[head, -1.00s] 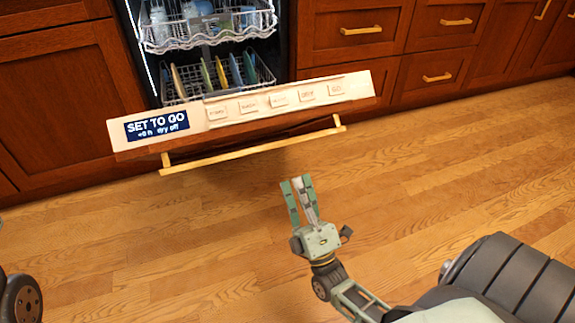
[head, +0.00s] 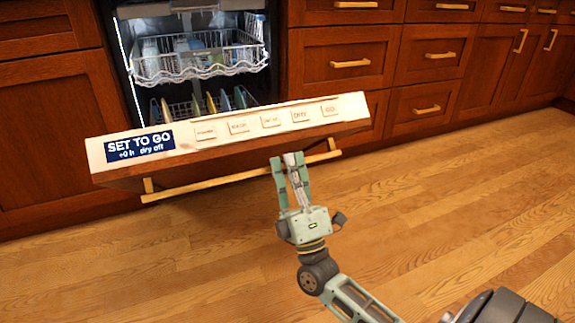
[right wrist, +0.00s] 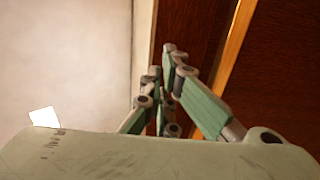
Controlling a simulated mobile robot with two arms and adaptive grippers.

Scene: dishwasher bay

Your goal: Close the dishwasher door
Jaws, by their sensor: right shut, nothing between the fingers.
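The dishwasher door (head: 225,132) is partly open and tilted out from the dishwasher, with its control panel along the top edge. A long light-wood handle (head: 215,184) runs along the door's outer face; it also shows in the right wrist view (right wrist: 232,45). My right gripper (head: 288,158) is shut and empty, with its fingertips at the outer face just below the panel, overlapping the right part of the handle. I cannot tell whether it touches. The right wrist view shows the fingers (right wrist: 172,60) close to the door. My left gripper is not in view.
Inside the dishwasher, an upper rack (head: 200,62) and a lower rack (head: 180,108) with several plates show behind the door. Wooden drawers (head: 350,62) stand to the right and a cabinet (head: 50,120) to the left. The wood floor (head: 470,190) in front is clear.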

